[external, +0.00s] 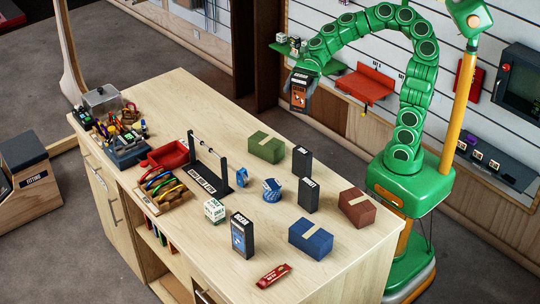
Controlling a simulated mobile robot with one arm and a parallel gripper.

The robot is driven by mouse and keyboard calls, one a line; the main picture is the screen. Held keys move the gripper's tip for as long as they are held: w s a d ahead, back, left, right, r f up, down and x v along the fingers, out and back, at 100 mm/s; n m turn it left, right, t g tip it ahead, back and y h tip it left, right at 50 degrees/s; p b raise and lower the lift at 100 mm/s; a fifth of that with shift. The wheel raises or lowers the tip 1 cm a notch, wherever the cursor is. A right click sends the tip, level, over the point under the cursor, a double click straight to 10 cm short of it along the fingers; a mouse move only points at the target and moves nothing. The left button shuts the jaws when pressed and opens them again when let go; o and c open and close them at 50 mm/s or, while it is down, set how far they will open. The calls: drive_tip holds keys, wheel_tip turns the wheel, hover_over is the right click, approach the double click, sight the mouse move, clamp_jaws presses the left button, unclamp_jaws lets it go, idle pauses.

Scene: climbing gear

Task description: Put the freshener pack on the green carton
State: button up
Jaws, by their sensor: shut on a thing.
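My gripper (306,75) is up over the far side of the counter, shut on a dark upright pack (299,94) with a pale band and an orange patch. It appears to be the freshener pack, but its label is too small to read. The green carton (265,148) lies on the counter with a pale tape strip across its top. Its top is bare. The held pack is well above the counter and apart from the carton, higher in the picture and a little to the right.
Black packs (308,195) stand right of the carton, one close beside it. Brown (357,208) and blue (310,238) cartons, a dark blue-marked pack (242,235), a white cube (214,210) and a red packet (273,276) are nearer. A black rack (208,165) stands left. The counter (220,112) behind the carton is clear.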

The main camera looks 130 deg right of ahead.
drive_tip(key=w+d+f, duration=0.7)
drive_tip(key=w+f, duration=0.3)
drive_tip(key=f, duration=0.2)
drive_tip(key=shift+w+f, duration=0.2)
drive_tip(key=shift+d+f, duration=0.1)
drive_tip(key=shift+f, duration=0.05)
idle(0.4)
drive_tip(key=o, duration=1)
drive_tip(key=v, duration=1.2)
drive_tip(key=shift+d, duration=0.1)
